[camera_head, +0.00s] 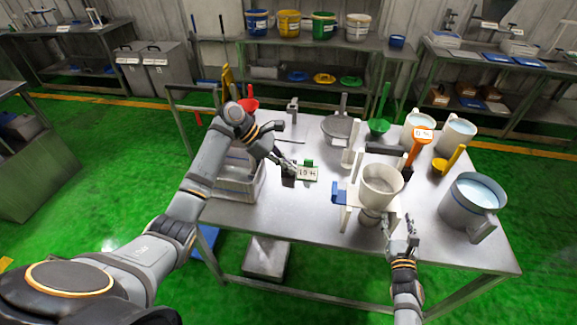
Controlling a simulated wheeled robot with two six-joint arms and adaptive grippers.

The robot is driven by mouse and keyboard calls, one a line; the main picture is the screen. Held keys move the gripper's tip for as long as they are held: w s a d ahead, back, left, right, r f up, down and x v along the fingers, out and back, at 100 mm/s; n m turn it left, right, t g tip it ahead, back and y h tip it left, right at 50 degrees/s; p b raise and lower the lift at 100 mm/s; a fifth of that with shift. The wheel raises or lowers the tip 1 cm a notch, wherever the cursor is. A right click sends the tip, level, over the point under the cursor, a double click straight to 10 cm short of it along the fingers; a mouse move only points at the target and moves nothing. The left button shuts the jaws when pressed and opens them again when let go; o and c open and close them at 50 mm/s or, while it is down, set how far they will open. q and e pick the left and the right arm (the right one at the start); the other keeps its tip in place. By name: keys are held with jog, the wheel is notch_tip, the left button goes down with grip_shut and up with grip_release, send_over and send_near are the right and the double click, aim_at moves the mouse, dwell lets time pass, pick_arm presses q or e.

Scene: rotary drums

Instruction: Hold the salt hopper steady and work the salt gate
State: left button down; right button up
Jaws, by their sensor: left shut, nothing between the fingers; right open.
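The salt hopper (382,183) seems to be the cream, round, open-topped vessel on a pale stand at the right middle of the steel table (300,214). A blue piece (339,193) sits at the stand's left side; I cannot tell whether it is the salt gate. My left gripper (290,164) is shut and empty, beside a small dark and green device with a white label (307,173), left of the hopper. My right gripper (398,230) is open, just in front of and right of the hopper's lower part. I cannot tell whether it touches the stand.
A grey bucket of pale blue contents (472,194) stands right of the hopper. Pale pitchers (456,137), an orange scoop (421,142) and a yellow scoop (447,163) crowd the back right. The table's front middle is clear.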

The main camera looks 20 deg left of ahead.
jog(key=shift+w+r, duration=0.1)
jog(key=shift+r, duration=0.25)
jog(key=shift+o, duration=0.4)
jog(key=o, duration=0.5)
jog(key=v, duration=0.8)
